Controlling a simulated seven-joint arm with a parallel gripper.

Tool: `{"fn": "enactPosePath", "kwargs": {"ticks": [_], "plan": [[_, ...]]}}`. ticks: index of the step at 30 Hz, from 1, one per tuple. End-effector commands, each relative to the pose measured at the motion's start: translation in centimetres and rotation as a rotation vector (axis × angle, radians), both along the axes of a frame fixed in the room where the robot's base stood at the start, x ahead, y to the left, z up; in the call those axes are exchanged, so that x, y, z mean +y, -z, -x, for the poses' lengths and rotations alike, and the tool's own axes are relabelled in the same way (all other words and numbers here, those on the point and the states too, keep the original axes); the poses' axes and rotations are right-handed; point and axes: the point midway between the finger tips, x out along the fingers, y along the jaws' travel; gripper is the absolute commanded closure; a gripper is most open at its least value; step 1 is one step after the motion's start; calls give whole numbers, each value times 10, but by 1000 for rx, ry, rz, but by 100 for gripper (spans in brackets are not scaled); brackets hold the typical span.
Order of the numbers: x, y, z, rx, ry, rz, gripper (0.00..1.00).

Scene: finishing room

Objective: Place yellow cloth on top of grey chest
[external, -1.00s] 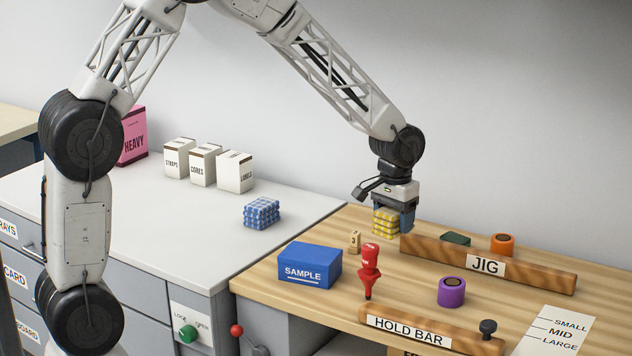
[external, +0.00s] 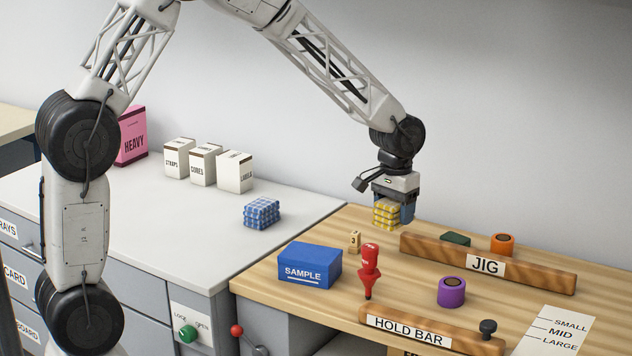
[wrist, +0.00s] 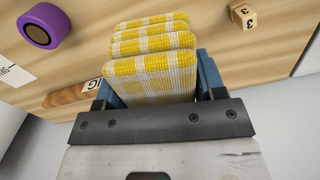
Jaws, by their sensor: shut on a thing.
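The yellow cloth (external: 386,214) is a folded, yellow-and-white checked stack. My gripper (external: 393,213) is shut on it and holds it over the back of the wooden bench, left of the JIG bar. In the wrist view the cloth (wrist: 151,72) sits between the two blue fingers, its folded layers facing the camera. The grey chest (external: 133,283) stands at the left, with a pale flat top, grey drawers and card labels. A blue checked folded cloth (external: 262,213) lies on its top near the right side.
On the chest's top stand white boxes (external: 235,172) and a pink HEAVY box (external: 132,137). The chest's front top is clear.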

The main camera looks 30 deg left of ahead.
Motion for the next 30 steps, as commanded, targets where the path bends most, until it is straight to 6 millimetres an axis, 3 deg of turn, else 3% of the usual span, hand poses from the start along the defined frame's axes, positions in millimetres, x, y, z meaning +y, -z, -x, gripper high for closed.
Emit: {"fn": "enactPosePath", "kwargs": {"ticks": [5,11,30], "plan": [[0,-33,-1,-5,0,2,61],[32,-30,-6,-1,1,0,61],[181,-31,-16,0,22,0,61]]}}
